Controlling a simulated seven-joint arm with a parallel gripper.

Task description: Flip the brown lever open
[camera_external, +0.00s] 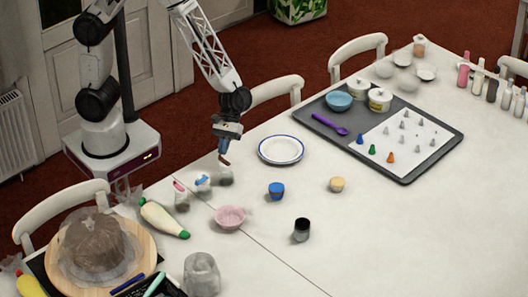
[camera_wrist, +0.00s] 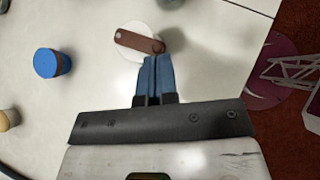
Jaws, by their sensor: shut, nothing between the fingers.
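The brown lever (camera_wrist: 136,41) lies across a round white lid (camera_wrist: 128,52) in the wrist view. Its right end, a rounded knob, is right at my fingertips. My gripper (camera_wrist: 153,60) is shut, its two blue fingers pressed together with nothing between them. Whether the fingertips touch the lever or are just above it, I cannot tell. In the external view my gripper (camera_external: 224,152) points down over a small clear jar (camera_external: 226,179), with a brown piece at its tip that looks like the lever. The lever's exact tilt is unclear there.
Two similar jars, with a pink lever (camera_external: 180,187) and a blue lever (camera_external: 202,180), stand just left. A pink bowl (camera_external: 230,217), blue cup (camera_external: 276,190) and white plate (camera_external: 281,150) are nearby.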

